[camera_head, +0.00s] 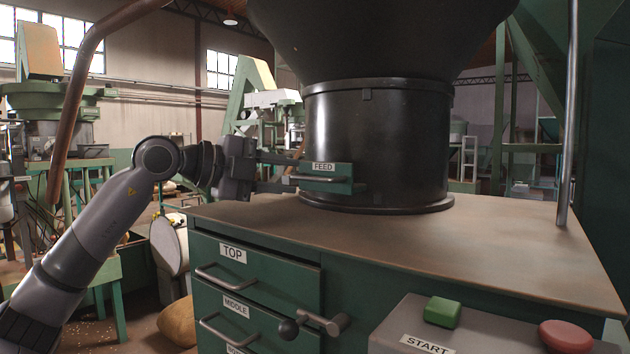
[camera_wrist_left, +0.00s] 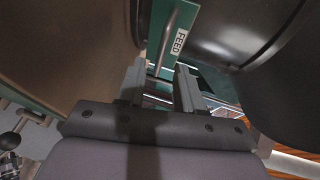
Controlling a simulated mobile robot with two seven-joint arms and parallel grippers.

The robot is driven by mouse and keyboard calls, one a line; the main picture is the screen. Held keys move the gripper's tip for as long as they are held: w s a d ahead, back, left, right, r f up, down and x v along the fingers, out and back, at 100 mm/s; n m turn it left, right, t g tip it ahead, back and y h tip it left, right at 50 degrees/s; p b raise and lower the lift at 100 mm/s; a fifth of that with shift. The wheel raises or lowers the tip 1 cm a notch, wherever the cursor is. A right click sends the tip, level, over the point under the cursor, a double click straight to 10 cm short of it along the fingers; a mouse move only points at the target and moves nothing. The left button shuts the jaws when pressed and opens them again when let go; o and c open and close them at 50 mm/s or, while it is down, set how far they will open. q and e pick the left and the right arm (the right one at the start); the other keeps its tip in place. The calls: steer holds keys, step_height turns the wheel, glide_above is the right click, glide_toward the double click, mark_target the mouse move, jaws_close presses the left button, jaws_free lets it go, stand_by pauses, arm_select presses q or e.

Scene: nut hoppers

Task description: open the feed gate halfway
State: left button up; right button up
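The feed gate (camera_head: 340,187) is a green plate marked FEED on the lower front of the black drum, with a metal bar handle (camera_head: 307,179). I cannot tell how far it is open. My left gripper (camera_head: 289,174) comes in from the left at the gate's left end, with its two fingers apart. In the left wrist view, the gate (camera_wrist_left: 180,25) and its handle (camera_wrist_left: 169,38) lie just beyond the open fingertips (camera_wrist_left: 160,75). The handle's near end lines up with the gap, and I see no grip on it. My right gripper is out of view.
The black drum (camera_head: 375,140) stands on a brown-topped green cabinet (camera_head: 500,240) with drawers marked TOP and MIDDLE. A knobbed lever (camera_head: 310,325) sticks out at the front. A grey box (camera_head: 405,343) with green and red buttons is at lower right. A metal post rises at right.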

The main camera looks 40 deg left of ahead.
mark_target(308, 179)
arm_select(q)
steer(key=p+x, duration=0.2)
steer(key=x, duration=0.2)
steer(key=shift+w+d+r+p, duration=0.1)
steer(key=shift+r+p, duration=0.05)
steer(key=shift+p, duration=0.25)
steer(key=shift+x, duration=0.8)
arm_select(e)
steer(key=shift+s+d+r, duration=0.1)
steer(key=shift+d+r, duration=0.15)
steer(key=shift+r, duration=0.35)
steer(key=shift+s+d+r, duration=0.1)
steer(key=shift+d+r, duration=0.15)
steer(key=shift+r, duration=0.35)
arm_select(q)
steer(key=shift+f, duration=0.2)
jaws_close()
